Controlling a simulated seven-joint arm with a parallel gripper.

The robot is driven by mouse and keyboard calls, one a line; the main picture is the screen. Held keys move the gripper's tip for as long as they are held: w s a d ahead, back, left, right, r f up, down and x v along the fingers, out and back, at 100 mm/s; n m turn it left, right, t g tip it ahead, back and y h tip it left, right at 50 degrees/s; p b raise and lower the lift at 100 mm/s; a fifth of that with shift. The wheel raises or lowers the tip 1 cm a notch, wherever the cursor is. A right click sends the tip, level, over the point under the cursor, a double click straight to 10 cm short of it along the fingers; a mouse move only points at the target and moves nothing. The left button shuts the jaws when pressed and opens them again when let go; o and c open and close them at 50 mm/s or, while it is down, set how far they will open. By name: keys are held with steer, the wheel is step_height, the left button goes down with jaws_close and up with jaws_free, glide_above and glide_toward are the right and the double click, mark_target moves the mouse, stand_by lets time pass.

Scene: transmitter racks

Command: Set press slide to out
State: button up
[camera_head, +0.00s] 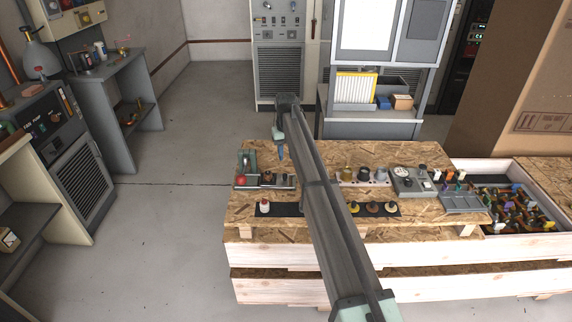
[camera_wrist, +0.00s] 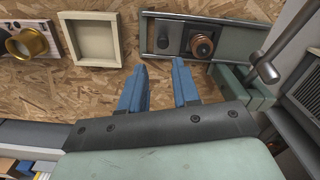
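A small green press-like device (camera_head: 248,159) stands at the left end of the wooden table in the head view, with a red knob at its front. In the wrist view, green blocks and a metal rod with a round collar (camera_wrist: 267,71) at the right appear to belong to it. I cannot tell the slide or its position clearly. My gripper (camera_wrist: 159,72) is open and empty, its two blue fingers apart over the board. In the head view my gripper (camera_head: 281,152) hangs above the table, just right of the green device. My arm hides the table's middle.
A grey panel (camera_wrist: 161,47) with a brown knob lies just beyond the fingers. A shallow cream tray (camera_wrist: 95,40) is left of it. A black strip with knobs (camera_head: 285,210) lies nearer the front. A crate (camera_head: 530,248) of coloured parts is at right.

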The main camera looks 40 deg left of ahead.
steer(key=shift+r, duration=2)
steer(key=shift+d, duration=0.1)
